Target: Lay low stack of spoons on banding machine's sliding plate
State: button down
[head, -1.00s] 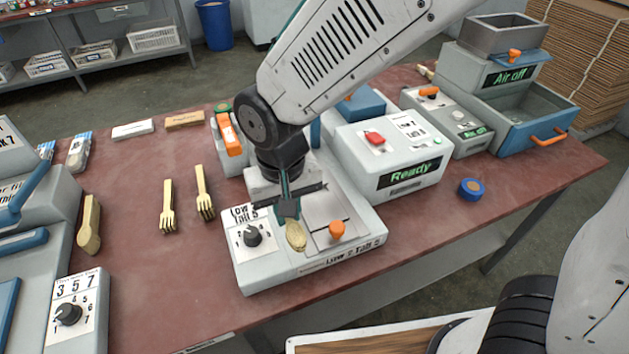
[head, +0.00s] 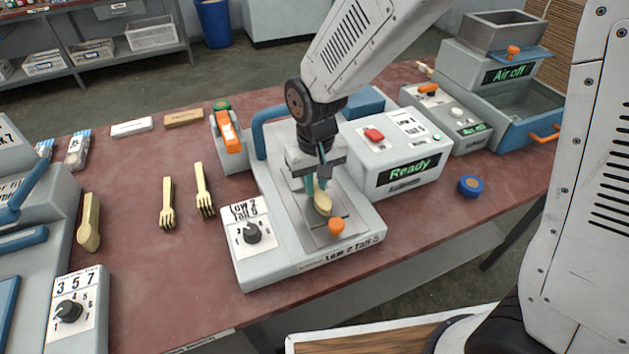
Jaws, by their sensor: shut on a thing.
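My gripper (head: 318,185) points down over the banding machine (head: 285,268) and is shut on a low stack of spoons (head: 323,204). The pale wooden bowls of the spoons show below the fingers; the handles are hidden by the gripper. The stack is over the grey sliding plate (head: 318,239), just behind its orange knob (head: 336,226). I cannot tell whether it touches the plate. The machine has a black dial (head: 252,233) on a label reading "Low 2 Tall 5".
A box with a green "Ready" display (head: 408,172) stands right of the machine. Wooden forks (head: 203,190) and a spoon stack (head: 89,222) lie to the left. An orange-handled device (head: 228,132) stands behind left. The table's front right is clear.

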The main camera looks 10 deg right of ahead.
aim_at(315, 187)
jog(key=shift+f, duration=0.2)
jog(key=c, duration=1.4)
grip_release()
jog(key=shift+r, duration=0.1)
notch_tip(315, 187, up, 12)
jog(key=s+d+r+m, duration=0.1)
jog(key=s+d+r, duration=0.3)
jog(key=d, duration=0.3)
jog(key=s+d+r+m, duration=0.1)
jog(key=s+d+r, duration=0.2)
jog(key=s+d, duration=0.3)
jog(key=shift+m+t, duration=0.6)
jog(key=s+d, duration=0.2)
jog(key=s, duration=0.1)
jog(key=s+d, duration=0.5)
jog(key=s, duration=0.1)
jog(key=shift+s+d+r, duration=0.3)
